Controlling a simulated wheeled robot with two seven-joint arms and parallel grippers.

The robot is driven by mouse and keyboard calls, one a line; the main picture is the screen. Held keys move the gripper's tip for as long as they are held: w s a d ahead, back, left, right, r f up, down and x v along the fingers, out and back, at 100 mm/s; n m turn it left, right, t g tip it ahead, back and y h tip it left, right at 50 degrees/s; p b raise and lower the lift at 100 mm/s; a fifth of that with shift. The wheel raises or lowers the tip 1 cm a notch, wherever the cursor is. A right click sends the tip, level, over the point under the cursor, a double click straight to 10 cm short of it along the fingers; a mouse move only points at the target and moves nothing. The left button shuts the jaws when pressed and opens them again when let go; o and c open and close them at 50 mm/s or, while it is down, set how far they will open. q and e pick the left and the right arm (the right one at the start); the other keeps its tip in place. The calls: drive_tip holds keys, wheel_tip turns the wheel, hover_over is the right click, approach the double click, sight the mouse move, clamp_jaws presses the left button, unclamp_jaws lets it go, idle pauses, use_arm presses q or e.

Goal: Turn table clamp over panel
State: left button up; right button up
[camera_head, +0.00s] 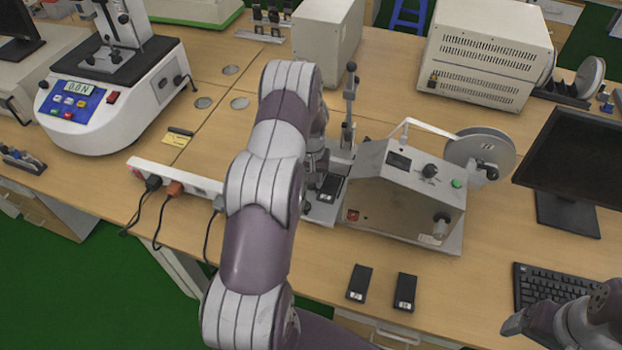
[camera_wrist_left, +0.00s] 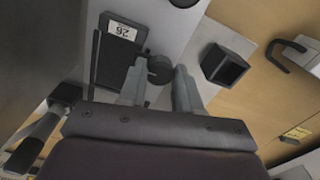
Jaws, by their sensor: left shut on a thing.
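A black panel with a white number label (camera_head: 329,187) lies flat on the metal base of the grey tester. It also shows in the left wrist view (camera_wrist_left: 118,30). The clamp's round black knob (camera_wrist_left: 160,69) sits beside the panel, between the fingers of my left gripper (camera_wrist_left: 160,88), which is shut on it. In the head view my left gripper (camera_head: 318,165) is partly hidden behind my own arm, and the clamp there cannot be made out clearly. My right gripper (camera_head: 518,322) is at the lower right, and its fingers are not clear.
The grey tester box (camera_head: 405,190) with a reel (camera_head: 480,158) stands right of the panel. Two black panels (camera_head: 382,287) lie at the table's front edge. A power strip (camera_head: 180,180) is on the left. A lever post (camera_head: 349,105) rises behind the panel.

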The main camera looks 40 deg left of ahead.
idle(0.5)
use_arm(q)
drive_tip(key=o, duration=1)
drive_tip(key=shift+o, duration=0.2)
wheel_tip(320, 180, up, 13)
drive_tip(key=b, duration=0.2)
drive_tip(key=shift+f, duration=0.2)
